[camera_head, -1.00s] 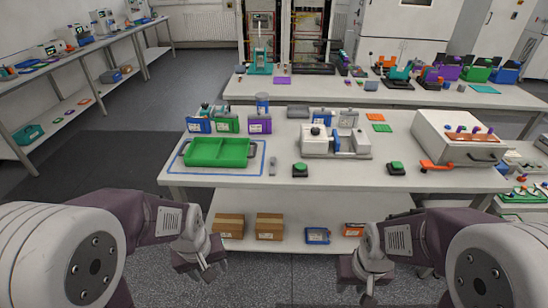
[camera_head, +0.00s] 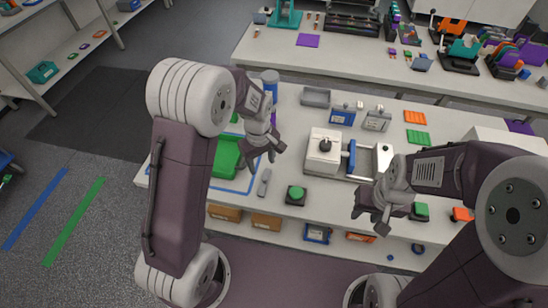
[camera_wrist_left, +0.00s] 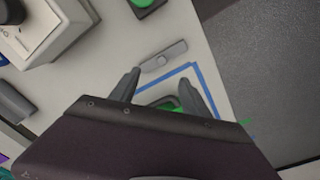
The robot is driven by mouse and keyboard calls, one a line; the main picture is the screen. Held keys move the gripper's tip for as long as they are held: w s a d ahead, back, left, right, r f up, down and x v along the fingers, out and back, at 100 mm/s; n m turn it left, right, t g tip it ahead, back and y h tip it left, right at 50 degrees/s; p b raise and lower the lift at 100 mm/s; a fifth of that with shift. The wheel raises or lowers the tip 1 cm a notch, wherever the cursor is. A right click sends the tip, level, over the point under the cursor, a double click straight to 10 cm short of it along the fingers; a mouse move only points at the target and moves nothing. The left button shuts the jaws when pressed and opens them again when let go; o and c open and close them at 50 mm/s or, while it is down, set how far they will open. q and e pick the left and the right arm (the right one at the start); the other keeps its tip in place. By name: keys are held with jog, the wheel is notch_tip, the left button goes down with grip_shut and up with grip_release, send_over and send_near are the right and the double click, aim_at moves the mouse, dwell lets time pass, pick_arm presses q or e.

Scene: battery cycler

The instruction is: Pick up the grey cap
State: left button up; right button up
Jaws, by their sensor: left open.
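A small grey elongated piece (camera_head: 264,182) lies on the near part of the white table, right of the green tray (camera_head: 226,155). It also shows in the left wrist view (camera_wrist_left: 162,56), just beyond the fingertips. I cannot tell whether it is the grey cap; no other clear cap shows. My left gripper (camera_head: 258,158) is over the table near the tray and this piece. In the left wrist view its fingers (camera_wrist_left: 160,80) are apart, with nothing between them. My right gripper (camera_head: 376,222) hangs by the table's front edge; its finger opening is unclear.
A black box with a green button (camera_head: 296,195) stands right of the grey piece. A white machine (camera_head: 323,154) stands behind it. A grey open tray (camera_head: 316,97) lies farther back. Blue tape (camera_head: 238,190) frames the green tray. Bare table lies between these things.

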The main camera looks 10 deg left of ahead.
aim_at(264, 178)
pick_arm(q)
jog(key=shift+w+d, duration=0.1)
jog(key=shift+d, duration=0.2)
jog(key=shift+s+f+g+p, duration=0.1)
jog(key=shift+s+g+p, duration=0.1)
jog(key=shift+g+p, duration=0.15)
jog(key=f, duration=0.1)
jog(key=s+f, duration=0.1)
jog(key=f, duration=0.1)
jog(key=shift+f+p, duration=0.15)
jog(key=shift+p, duration=0.25)
jog(key=shift+w+f, duration=0.2)
jog(key=shift+f, duration=0.05)
notch_tip(264, 178, down, 5)
jog(key=shift+w+r+p, duration=0.1)
jog(key=shift+p, duration=0.55)
jog(key=shift+w, duration=0.15)
grip_shut()
pick_arm(e)
jog(key=r, duration=0.3)
jog(key=shift+s+r, duration=0.2)
jog(key=shift+r, duration=0.05)
